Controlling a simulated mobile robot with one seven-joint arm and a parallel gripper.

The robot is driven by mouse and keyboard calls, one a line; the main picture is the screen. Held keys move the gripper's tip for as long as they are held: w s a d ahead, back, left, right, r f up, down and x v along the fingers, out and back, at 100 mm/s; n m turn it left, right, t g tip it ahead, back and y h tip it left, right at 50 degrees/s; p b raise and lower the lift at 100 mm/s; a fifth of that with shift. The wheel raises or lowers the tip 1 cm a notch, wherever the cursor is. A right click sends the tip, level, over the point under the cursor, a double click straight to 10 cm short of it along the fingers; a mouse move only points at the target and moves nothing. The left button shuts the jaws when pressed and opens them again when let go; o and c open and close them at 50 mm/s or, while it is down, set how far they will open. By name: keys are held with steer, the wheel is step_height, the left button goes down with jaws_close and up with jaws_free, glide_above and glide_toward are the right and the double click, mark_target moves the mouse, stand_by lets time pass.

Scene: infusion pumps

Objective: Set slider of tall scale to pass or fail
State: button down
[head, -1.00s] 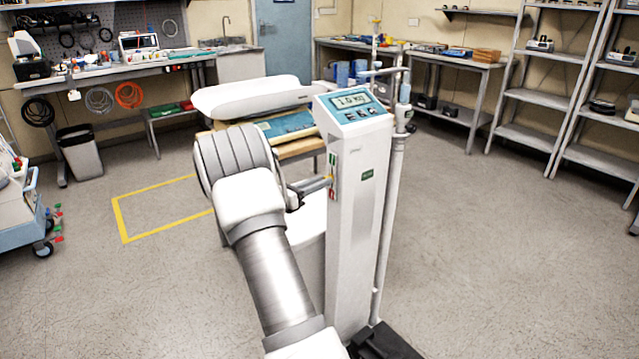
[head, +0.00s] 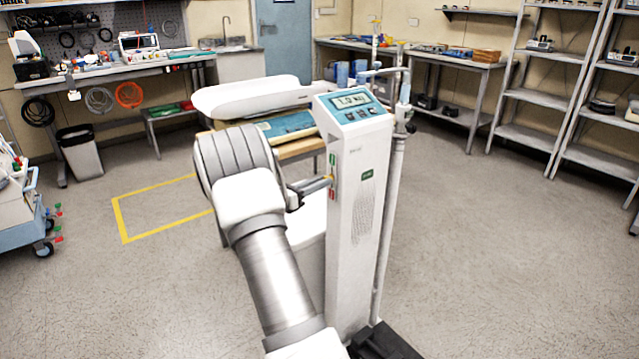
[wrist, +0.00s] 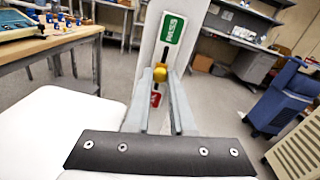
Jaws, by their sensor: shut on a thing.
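The tall scale (head: 362,215) is a white upright column with a blue-topped display head (head: 356,105). On the side facing my gripper is a vertical slider track with a yellow knob (wrist: 174,66). A green PASS label (wrist: 173,29) sits at the track's upper end and a red label (wrist: 156,99) at its lower end. The knob stands between the two labels, apart from both. My gripper (wrist: 166,76) is shut on the yellow knob; the fingers partly cover it and the track below. In the head view my gripper (head: 326,183) reaches the column's left side.
A white baby scale (head: 250,96) rests on a wooden table (head: 300,148) behind the column. A metal pole (head: 390,200) stands close along the column's right side. A blue cart (wrist: 277,95) is at right in the wrist view. Open floor lies to the right.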

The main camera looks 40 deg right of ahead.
step_height(320, 180, up, 4)
steer(key=p, duration=0.3)
steer(key=shift+f, duration=0.1)
stand_by(0.3)
steer(key=c, duration=0.8)
jaws_free()
steer(key=shift+o, duration=0.2)
steer(key=a+p, duration=0.3)
steer(key=a, duration=1.4)
steer(key=shift+w+a, duration=0.2)
steer(key=shift+w, duration=0.2)
